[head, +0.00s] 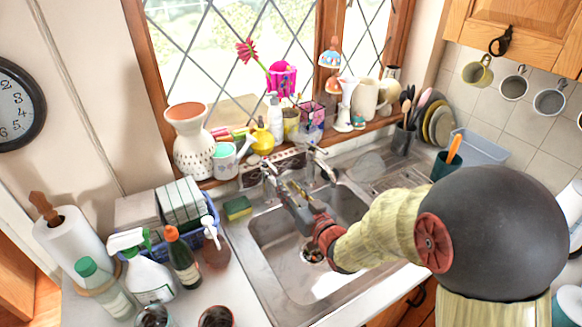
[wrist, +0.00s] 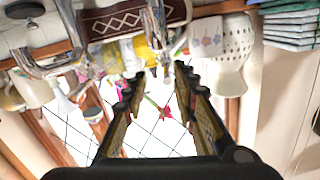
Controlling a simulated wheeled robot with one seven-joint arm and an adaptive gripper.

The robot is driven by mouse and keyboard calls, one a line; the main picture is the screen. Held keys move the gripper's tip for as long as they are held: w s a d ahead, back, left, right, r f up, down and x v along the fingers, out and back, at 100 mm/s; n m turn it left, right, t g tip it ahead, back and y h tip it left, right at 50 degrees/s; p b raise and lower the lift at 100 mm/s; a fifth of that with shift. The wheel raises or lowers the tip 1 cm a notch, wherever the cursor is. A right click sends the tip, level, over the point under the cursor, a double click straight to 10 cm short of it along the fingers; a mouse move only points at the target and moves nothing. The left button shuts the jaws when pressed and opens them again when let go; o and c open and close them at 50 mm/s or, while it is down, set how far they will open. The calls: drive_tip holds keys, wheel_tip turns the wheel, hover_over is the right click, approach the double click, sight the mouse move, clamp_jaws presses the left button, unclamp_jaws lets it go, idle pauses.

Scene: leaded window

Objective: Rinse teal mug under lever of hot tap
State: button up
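My gripper (head: 280,186) is over the back left of the steel sink (head: 262,240), pointing at the left tap (head: 267,168). In the wrist view, which is upside down, my gripper (wrist: 160,76) is open and empty, with chrome tap parts beyond its fingertips. I cannot tell whether it touches the tap. The right tap (head: 318,158) stands apart, to the right. A dark teal cup (head: 442,168) holding an orange-handled tool stands on the right counter; I cannot tell if it is the teal mug. I see no mug in the sink, but my arm hides part of it.
The windowsill behind the taps is crowded with a white vase (head: 193,155), a yellow watering can (head: 262,140) and other items. A sponge (head: 237,207) lies left of the sink. Bottles and a dish rack (head: 187,235) fill the left counter. Mugs hang at upper right.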

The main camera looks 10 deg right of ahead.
sight(275, 168)
drive_tip(key=shift+a+r+t+y, duration=0.15)
drive_tip(key=shift+a+r, duration=0.05)
drive_tip(key=shift+r, duration=0.25)
drive_tip(key=shift+a+r+t+y, duration=0.15)
drive_tip(key=shift+r, duration=0.3)
drive_tip(key=b+x, duration=0.1)
drive_tip(key=x, duration=0.6)
drive_tip(key=shift+w, duration=0.3)
drive_tip(key=shift+c, duration=0.5)
clamp_jaws()
